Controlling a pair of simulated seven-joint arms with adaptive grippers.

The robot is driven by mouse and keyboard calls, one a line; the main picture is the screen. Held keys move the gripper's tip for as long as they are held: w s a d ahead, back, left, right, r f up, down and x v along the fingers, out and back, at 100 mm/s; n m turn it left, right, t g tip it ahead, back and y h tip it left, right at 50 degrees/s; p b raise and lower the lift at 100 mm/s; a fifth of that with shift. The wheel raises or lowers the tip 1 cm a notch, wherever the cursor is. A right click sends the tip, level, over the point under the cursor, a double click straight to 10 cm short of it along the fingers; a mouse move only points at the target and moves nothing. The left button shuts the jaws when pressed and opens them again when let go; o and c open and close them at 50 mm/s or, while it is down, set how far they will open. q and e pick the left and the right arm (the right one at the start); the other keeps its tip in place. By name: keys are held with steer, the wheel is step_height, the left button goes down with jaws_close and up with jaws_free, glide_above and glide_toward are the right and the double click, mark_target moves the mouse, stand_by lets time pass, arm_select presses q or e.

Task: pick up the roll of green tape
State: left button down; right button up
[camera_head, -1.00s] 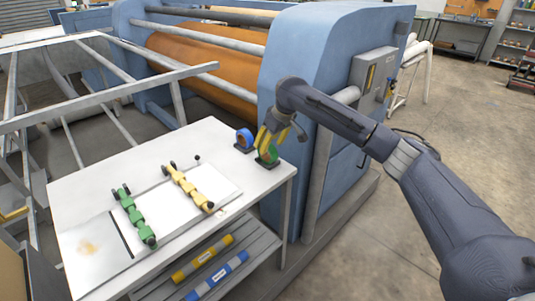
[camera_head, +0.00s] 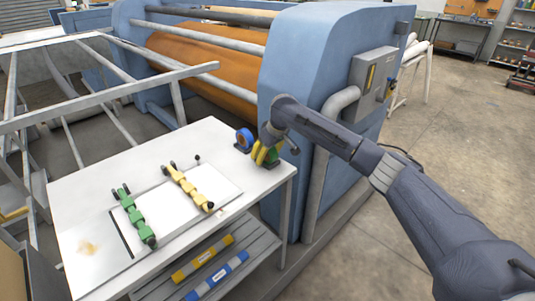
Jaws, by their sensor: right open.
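The roll of green tape (camera_head: 275,157) stands in a dark holder at the far right corner of the white table (camera_head: 130,160). Most of it is hidden behind my right gripper. My right gripper (camera_head: 259,156), with yellow fingers, is open and down at the tape, on its left and near side. Whether the fingers touch the tape cannot be made out. A roll of blue tape (camera_head: 244,138) stands in its own holder just to the left of the gripper. My left gripper is not in view.
A green tool (camera_head: 135,215) and a yellow tool (camera_head: 188,188) lie on the table's white board. The blue press (camera_head: 305,60) rises close behind and right of the tape. A yellow and a blue roll lie on the shelf below.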

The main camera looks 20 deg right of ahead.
jaws_close()
stand_by(0.3)
steer(key=shift+r, duration=0.15)
step_height(320, 180, up, 20)
stand_by(0.8)
steer(key=c, duration=0.8)
jaws_free()
jaws_close()
